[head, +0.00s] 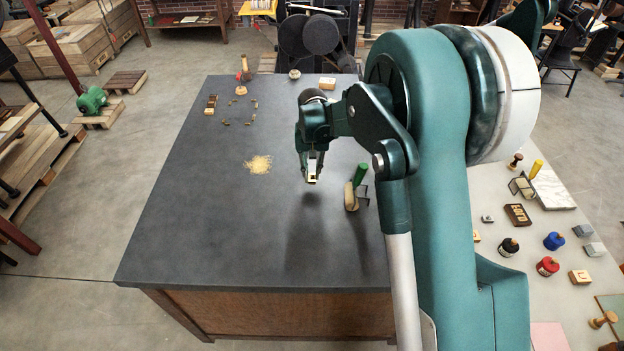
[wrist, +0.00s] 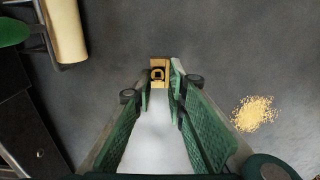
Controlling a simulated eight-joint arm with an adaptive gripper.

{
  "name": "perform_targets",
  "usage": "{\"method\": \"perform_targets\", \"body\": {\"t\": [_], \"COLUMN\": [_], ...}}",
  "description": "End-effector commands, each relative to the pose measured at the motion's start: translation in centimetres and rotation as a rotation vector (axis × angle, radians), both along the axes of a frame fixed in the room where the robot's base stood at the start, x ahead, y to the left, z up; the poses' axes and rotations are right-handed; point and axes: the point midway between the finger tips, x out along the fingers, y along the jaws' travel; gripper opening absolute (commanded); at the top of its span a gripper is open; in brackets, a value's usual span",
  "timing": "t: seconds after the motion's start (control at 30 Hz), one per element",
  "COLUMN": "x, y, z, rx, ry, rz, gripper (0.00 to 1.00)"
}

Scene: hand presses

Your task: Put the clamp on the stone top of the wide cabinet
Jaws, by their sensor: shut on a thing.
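My gripper (head: 312,172) is above the dark stone top (head: 225,220) of the wide cabinet, with its shadow on the stone below. It is shut on a small tan piece with a dark D-shaped mark or opening (wrist: 159,73), seen between the fingertips in the wrist view. In the head view only a small pale bit of this piece shows under the fingers. I cannot tell from its look whether it is the clamp. A pale grey strip between the fingers in the wrist view is unclear.
A green-handled roller (head: 353,195) lies just right of my gripper. A heap of yellow shavings (head: 258,164) lies to the left. Small brackets (head: 254,104), a mallet (head: 245,70) and a wooden block (head: 211,104) are farther back. The front left of the top is clear.

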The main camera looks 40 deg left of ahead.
Motion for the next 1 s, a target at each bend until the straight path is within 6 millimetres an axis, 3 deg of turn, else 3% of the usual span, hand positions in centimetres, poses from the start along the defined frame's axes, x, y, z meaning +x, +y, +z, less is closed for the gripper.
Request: {"method": "perform_targets", "body": {"t": [0.23, 0.53, 1.0], "x": [0.0, 0.0, 0.0], "y": [0.0, 0.0, 0.0], "z": [-0.6, -3.4, -4.0], "rx": [0.0, 0.0, 0.0], "ry": [0.0, 0.0, 0.0], "rz": [0.0, 0.0, 0.0], "gripper": [0.02, 0.02, 0.02]}}
